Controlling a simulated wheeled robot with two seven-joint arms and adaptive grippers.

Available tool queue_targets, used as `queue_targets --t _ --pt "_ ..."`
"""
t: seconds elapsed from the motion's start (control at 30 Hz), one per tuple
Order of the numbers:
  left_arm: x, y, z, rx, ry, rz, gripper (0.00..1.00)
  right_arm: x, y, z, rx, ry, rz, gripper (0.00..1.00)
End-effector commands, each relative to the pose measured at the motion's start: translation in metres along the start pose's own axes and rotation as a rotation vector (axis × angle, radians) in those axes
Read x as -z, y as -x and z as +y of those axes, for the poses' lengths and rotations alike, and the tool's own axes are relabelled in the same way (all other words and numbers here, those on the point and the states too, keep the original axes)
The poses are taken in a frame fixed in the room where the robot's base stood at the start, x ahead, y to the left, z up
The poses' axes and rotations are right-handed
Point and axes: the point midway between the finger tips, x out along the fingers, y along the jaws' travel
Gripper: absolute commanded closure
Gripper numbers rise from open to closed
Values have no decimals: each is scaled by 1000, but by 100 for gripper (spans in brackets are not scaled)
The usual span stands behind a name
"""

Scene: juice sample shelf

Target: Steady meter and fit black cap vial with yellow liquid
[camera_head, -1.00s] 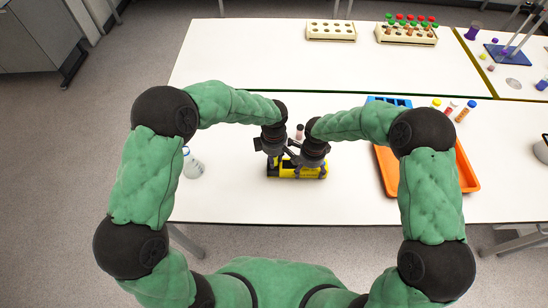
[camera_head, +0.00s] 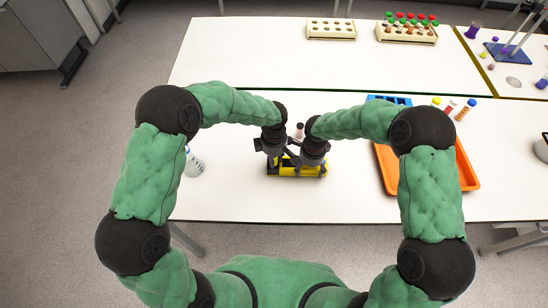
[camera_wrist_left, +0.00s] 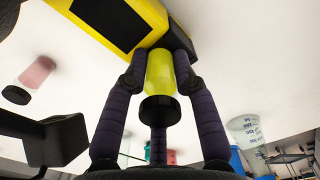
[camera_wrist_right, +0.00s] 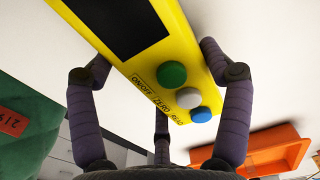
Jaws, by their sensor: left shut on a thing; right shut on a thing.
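The yellow meter (camera_head: 304,171) lies on the white table in front of me, below both grippers in the head view. My right gripper (camera_wrist_right: 158,75) is shut on the yellow meter body, its fingers on both sides near the green, grey and blue buttons. My left gripper (camera_wrist_left: 160,65) is shut on the vial (camera_wrist_left: 160,82), which has yellow liquid and a black cap (camera_wrist_left: 160,110). The vial's end away from the cap is at the meter's black end part (camera_wrist_left: 180,40). Whether it sits inside a socket is hidden.
A vial with pinkish contents (camera_head: 299,130) stands behind the grippers. A clear bottle (camera_head: 193,165) stands at the left. An orange tray (camera_head: 389,178) and blue rack (camera_head: 389,100) are at the right. Capped tubes (camera_head: 463,110) lie nearby. Racks (camera_head: 331,30) stand on the far table.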

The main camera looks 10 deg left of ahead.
Motion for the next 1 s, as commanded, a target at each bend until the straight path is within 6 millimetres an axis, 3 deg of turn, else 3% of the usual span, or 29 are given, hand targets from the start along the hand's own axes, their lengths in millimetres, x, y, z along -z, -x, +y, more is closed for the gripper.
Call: queue_targets --t 0.73,0.77,0.83,0.87,1.0 --pt "0 13 -2 4 -1 0 100 0 -2 2 -6 3 1 70" --pt "0 13 -2 4 -1 0 69 0 -2 2 -6 3 1 70" --pt "0 13 -1 4 -1 0 50 0 -2 2 -6 3 1 70" --pt "0 13 -1 3 -1 0 45 0 -2 2 -6 3 1 70" --pt "0 13 -1 3 -1 0 45 0 -2 2 -5 3 1 70"
